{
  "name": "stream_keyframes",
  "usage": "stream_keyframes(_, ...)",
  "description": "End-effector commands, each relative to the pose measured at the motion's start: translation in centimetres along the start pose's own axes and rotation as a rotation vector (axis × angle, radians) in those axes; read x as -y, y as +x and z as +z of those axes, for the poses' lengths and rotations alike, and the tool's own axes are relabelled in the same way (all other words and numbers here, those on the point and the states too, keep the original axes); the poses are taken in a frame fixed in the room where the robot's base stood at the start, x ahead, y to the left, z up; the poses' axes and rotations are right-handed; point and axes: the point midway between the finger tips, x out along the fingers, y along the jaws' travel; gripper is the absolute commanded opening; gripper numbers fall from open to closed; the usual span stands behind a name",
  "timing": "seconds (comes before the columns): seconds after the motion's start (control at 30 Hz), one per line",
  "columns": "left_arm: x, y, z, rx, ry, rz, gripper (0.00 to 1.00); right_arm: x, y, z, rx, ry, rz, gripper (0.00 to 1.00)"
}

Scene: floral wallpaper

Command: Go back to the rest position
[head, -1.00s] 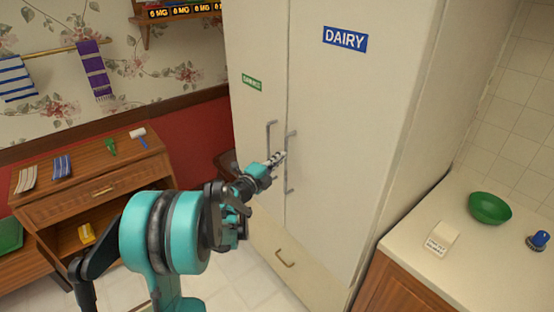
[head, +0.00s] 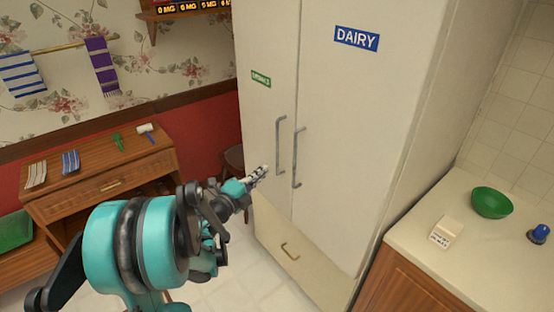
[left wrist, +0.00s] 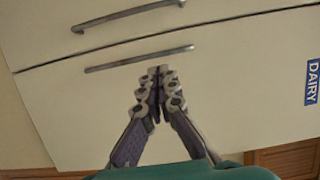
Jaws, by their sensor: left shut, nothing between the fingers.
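My left gripper (head: 262,171) is in front of the tall cream fridge (head: 375,130), left of its two door handles, and apart from them in the head view. In the left wrist view the gripper's fingers (left wrist: 158,75) are shut with nothing between them, pointing at the fridge front. The long handle (left wrist: 140,59) lies just beyond the fingertips there, and the second handle (left wrist: 128,16) is farther up. Both fridge doors look shut. My right gripper is not in view.
A wooden side table (head: 110,188) with folded cloths stands at the left. A wooden chair (head: 232,158) is beside the fridge. Tiled floor shows between.

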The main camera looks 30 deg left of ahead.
Motion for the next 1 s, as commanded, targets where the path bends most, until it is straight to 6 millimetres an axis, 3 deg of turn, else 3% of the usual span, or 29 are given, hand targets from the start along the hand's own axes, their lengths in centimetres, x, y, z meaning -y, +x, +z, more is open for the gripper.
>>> stream_keyframes(0.27, 0.9, -0.2, -0.1, 0.017, -0.020, -0.018, 0.00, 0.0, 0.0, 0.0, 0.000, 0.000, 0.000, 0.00)
stream_keyframes(0.37, 3.8, 0.1, -0.4, 0.077, -0.098, -0.076, 0.00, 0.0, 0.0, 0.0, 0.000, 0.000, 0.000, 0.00)
stream_keyframes(0.5, 8.6, -0.7, -0.7, 0.244, -0.348, -0.171, 0.00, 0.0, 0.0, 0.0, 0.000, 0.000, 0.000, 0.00)
stream_keyframes(0.6, 9.3, -2.4, -1.4, 0.383, -0.589, -0.174, 0.00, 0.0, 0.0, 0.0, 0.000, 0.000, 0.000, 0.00)
stream_keyframes(0.67, 8.3, -3.7, -2.4, 0.460, -0.739, -0.139, 0.00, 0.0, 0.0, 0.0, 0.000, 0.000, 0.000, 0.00)
stream_keyframes(0.77, 5.0, -6.5, -5.4, 0.580, -0.983, -0.019, 0.00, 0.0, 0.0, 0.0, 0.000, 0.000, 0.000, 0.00)
stream_keyframes(0.9, -1.1, -11.4, -12.2, 0.711, -1.264, 0.254, 0.00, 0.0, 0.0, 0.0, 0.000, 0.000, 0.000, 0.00)
stream_keyframes(1.0, -4.2, -14.8, -16.7, 0.764, -1.378, 0.434, 0.00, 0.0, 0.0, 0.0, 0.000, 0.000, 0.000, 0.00)
